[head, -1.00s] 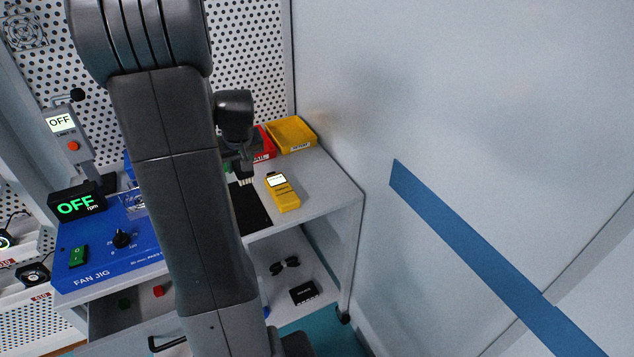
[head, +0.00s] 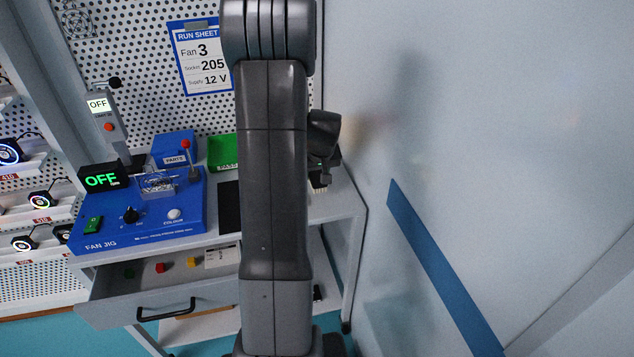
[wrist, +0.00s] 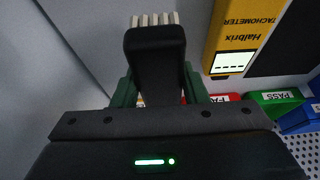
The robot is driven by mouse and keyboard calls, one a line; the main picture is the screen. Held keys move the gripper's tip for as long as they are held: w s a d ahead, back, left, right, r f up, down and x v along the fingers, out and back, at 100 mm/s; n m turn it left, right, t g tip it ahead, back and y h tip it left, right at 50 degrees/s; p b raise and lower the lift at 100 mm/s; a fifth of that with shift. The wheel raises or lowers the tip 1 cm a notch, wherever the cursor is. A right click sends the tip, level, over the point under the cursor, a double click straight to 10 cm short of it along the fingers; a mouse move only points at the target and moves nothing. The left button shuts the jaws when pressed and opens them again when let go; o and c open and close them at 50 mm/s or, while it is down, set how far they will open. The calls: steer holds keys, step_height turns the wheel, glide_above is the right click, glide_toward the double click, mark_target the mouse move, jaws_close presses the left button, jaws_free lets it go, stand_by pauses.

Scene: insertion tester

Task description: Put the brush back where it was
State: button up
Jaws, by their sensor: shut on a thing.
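My gripper (wrist: 158,88) is shut on the brush (wrist: 155,60). In the wrist view the brush's black handle lies between the green fingers, and its pale bristles show at the top edge. In the head view my gripper (head: 323,165) is a dark shape at the bench's right end near the wall, partly behind my arm. The pale bristles (head: 318,187) show just below it. I cannot tell whether the brush touches the bench. The yellow tachometer (wrist: 235,35) lies right of the brush in the wrist view, beside a black mat (wrist: 285,45); my arm hides it in the head view.
The grey wall (head: 420,120) is close on the right. A green bin (head: 223,152), a blue parts bin (head: 174,147) and the blue fan jig (head: 140,220) stand left of my arm. An open drawer (head: 165,290) juts out below. A red bin (wrist: 226,97) shows in the wrist view.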

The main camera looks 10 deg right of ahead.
steer(key=shift+f, duration=1.8)
steer(key=shift+f, duration=0.1)
steer(key=shift+f, duration=0.15)
steer(key=o, duration=0.9)
steer(key=shift+o, duration=0.2)
steer(key=shift+s+r, duration=0.1)
steer(key=shift+r, duration=0.5)
steer(key=v, duration=1.1)
steer(key=shift+s+r, duration=0.1)
steer(key=shift+r, duration=0.05)
